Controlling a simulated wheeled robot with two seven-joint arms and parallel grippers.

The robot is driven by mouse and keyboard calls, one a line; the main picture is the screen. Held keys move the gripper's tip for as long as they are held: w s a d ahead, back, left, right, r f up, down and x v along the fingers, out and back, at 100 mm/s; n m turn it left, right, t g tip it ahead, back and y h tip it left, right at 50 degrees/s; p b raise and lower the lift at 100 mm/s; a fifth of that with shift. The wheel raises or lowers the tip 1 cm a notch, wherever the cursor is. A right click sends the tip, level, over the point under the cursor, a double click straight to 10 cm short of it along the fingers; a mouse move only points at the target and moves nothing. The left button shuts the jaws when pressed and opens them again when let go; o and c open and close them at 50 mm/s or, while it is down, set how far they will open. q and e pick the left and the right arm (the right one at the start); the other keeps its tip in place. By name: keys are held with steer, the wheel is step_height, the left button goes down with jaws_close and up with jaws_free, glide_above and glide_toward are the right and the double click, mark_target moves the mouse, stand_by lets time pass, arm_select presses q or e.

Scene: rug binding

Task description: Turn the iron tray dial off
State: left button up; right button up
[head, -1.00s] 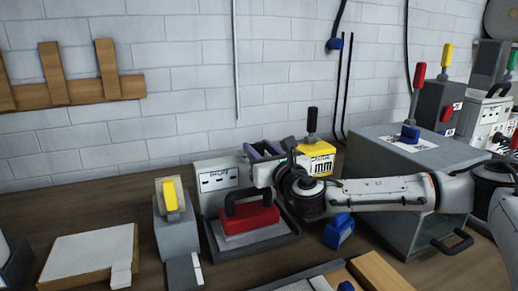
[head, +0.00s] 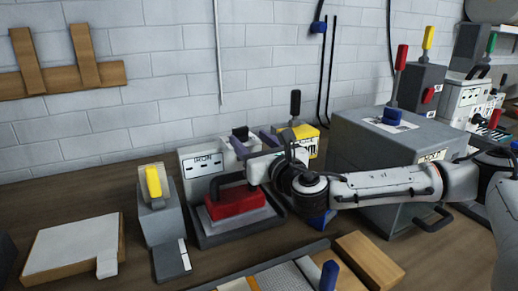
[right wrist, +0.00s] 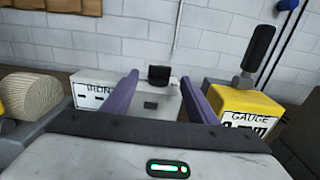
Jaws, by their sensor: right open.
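The iron tray (head: 273,226) is a dark grey base on the bench with a red iron (head: 236,203) resting on it. Behind it stands a pale panel marked IRON (head: 205,163); it also shows in the right wrist view (right wrist: 92,92). A black dial knob (right wrist: 159,75) shows at the top of this panel, between my fingers in that view. My right gripper (head: 252,141) is open and empty, its purple fingers above the back of the tray. In the right wrist view its fingers (right wrist: 160,84) point toward the panel, apart from each other. My left gripper is out of view.
A yellow gauge box (head: 300,133) with a black lever stands just right of the gripper. A large grey box (head: 375,150) with a blue-based red lever is further right. A white-topped board (head: 75,243) lies front left.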

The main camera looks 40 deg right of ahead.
steer(key=v, duration=0.5)
stand_by(0.5)
